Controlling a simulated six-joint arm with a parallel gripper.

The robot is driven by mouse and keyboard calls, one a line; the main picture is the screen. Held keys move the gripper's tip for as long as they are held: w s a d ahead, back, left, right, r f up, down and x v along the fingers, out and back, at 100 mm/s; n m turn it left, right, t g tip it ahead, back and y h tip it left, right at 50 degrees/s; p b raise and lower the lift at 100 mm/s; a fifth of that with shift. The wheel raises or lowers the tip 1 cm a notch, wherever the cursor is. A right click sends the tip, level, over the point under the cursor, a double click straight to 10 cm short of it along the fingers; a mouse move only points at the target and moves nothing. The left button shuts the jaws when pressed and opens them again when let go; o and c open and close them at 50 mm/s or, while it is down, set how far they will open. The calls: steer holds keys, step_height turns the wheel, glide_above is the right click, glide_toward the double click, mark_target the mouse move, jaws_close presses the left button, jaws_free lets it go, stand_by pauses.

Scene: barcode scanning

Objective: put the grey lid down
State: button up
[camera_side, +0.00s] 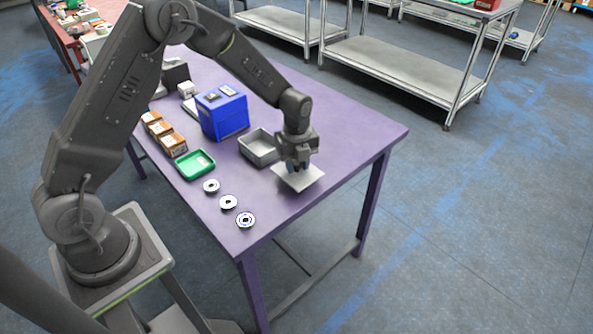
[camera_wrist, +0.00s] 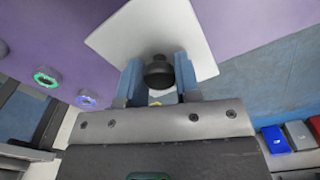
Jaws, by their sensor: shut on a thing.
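The grey lid (camera_side: 301,180) is a flat, light square plate under my gripper (camera_side: 297,168) in the side view. It is above the purple table near its right side, but I cannot tell whether it touches the table. In the wrist view the lid (camera_wrist: 140,35) has a dark round knob (camera_wrist: 158,72) between the two blue fingers of my gripper (camera_wrist: 158,75), which are shut on the knob. An open grey box (camera_side: 259,150) stands on the table just left of the lid.
The purple table (camera_side: 350,150) also bears a blue box (camera_side: 221,114), a green tray (camera_side: 195,165), several brown cartons (camera_side: 172,144), and three round discs (camera_side: 228,202) near the front edge. The table is clear right of the lid, up to its right edge.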

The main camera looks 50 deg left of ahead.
mark_target(296, 170)
steer(key=shift+f, duration=1.45)
steer(key=shift+f, duration=0.1)
steer(key=o, duration=0.9)
